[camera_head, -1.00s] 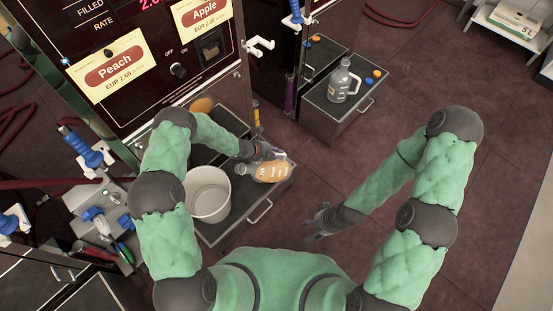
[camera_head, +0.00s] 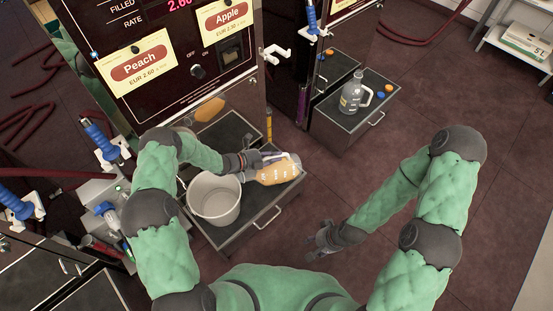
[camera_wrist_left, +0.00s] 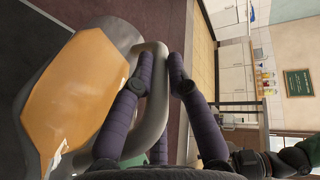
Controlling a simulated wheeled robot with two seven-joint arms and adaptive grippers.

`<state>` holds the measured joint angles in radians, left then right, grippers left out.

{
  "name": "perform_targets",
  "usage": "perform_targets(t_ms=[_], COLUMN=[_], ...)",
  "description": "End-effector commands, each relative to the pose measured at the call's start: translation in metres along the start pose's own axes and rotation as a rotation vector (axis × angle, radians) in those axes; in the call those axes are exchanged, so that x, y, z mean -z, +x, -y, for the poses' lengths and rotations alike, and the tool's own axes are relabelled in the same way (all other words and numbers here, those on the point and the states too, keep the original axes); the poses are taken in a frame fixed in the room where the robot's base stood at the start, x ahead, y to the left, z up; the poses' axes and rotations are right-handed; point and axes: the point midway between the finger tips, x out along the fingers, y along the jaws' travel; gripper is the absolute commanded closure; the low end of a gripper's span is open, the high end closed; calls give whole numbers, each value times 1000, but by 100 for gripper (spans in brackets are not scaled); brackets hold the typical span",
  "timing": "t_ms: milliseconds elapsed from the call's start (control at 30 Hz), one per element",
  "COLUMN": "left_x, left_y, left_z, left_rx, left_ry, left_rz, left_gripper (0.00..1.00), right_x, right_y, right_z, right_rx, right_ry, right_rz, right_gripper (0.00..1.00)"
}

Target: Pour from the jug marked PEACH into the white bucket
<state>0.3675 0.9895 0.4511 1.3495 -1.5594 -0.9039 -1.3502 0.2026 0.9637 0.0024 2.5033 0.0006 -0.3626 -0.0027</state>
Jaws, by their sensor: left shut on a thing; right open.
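A clear jug of orange liquid (camera_head: 278,172) is above the right part of the pump's drawer-like shelf, right of the white bucket (camera_head: 214,222). My left gripper (camera_head: 258,160) is shut on its handle. In the left wrist view the jug (camera_wrist_left: 75,95) fills the left side, with the grey handle between the fingers (camera_wrist_left: 158,75). I cannot read its label or see any stream of liquid. The bucket stands upright with its mouth open, and its visible inside looks empty. My right gripper (camera_head: 320,243) is open and empty above the floor.
The pump with the Peach sign (camera_head: 140,66) and Apple sign (camera_head: 225,25) stands behind the shelf (camera_head: 245,232). Another jug (camera_head: 351,97) stands on a neighbouring shelf with orange and blue caps. The floor to the right is clear.

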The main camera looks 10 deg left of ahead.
Motion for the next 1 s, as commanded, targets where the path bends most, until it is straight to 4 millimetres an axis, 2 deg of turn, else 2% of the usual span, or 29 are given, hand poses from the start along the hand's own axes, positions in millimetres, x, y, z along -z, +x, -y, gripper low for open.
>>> perform_targets(t_ms=[100,1000], left_x=[-2,-4], left_y=[-8,-22], left_z=[8,17], left_rx=[50,77], left_ry=[2,1], left_rz=[-2,-3], left_gripper=[100,100], right_x=[0,0], right_y=[0,0], right_z=[0,0], right_rx=[0,0], right_ry=[0,0], right_rz=[0,0], right_gripper=[51,51])
